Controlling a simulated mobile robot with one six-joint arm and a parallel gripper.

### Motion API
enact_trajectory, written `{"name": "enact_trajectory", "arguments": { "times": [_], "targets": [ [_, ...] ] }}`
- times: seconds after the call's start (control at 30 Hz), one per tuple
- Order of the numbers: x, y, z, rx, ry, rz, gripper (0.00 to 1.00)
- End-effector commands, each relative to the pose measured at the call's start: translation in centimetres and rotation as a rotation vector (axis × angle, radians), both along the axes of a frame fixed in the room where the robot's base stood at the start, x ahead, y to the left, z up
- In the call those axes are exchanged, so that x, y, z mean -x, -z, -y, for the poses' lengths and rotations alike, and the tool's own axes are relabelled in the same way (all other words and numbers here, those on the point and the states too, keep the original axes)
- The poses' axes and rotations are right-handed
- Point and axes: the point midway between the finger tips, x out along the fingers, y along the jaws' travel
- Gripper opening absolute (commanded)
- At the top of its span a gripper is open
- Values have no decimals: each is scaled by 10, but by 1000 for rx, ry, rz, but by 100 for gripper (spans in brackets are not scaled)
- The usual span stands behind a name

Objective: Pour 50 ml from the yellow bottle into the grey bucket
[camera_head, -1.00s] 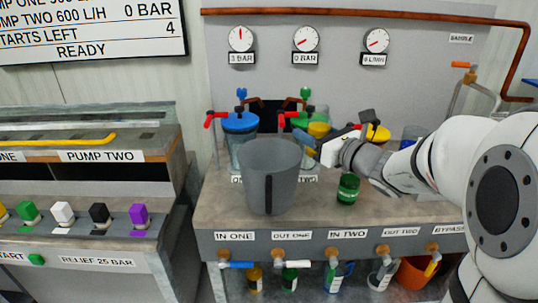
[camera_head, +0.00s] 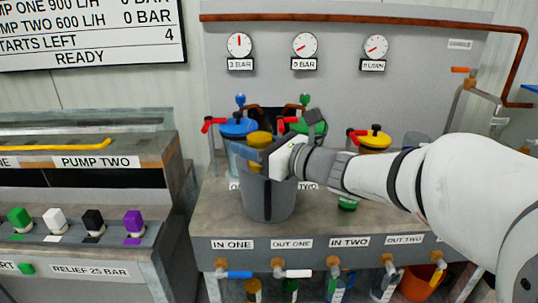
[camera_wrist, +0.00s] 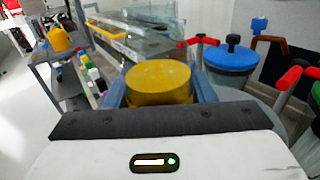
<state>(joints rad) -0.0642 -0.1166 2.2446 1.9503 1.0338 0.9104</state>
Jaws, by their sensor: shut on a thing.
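The yellow bottle (camera_head: 260,138) is between the fingers of my gripper (camera_head: 258,150), over the grey bucket (camera_head: 288,203) in the head view. Its round yellow top looks roughly upright. In the wrist view the yellow bottle (camera_wrist: 158,80) fills the space between the two blue-grey fingers. My gripper is shut on it. The bucket stands on the bench, and its inside is hidden from the head camera. The bottle's lower part is hidden behind the gripper and the bucket rim.
A blue-lidded vessel (camera_head: 238,128) and a green-lidded one (camera_head: 308,126) stand close behind the bucket, with red handles. A yellow-lidded vessel (camera_head: 375,139) is further right. A small green bottle (camera_head: 347,204) sits under my arm. The bench front-left is clear.

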Motion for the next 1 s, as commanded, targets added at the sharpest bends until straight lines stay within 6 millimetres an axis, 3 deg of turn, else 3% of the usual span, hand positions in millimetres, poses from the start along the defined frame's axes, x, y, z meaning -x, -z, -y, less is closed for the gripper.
{"name": "enact_trajectory", "arguments": {
  "times": [0.87, 1.0],
  "targets": [
    [-12, -16, 3, -76, 0, -350, 22],
    [-15, -7, 4, -91, 0, -419, 22]
  ]
}}
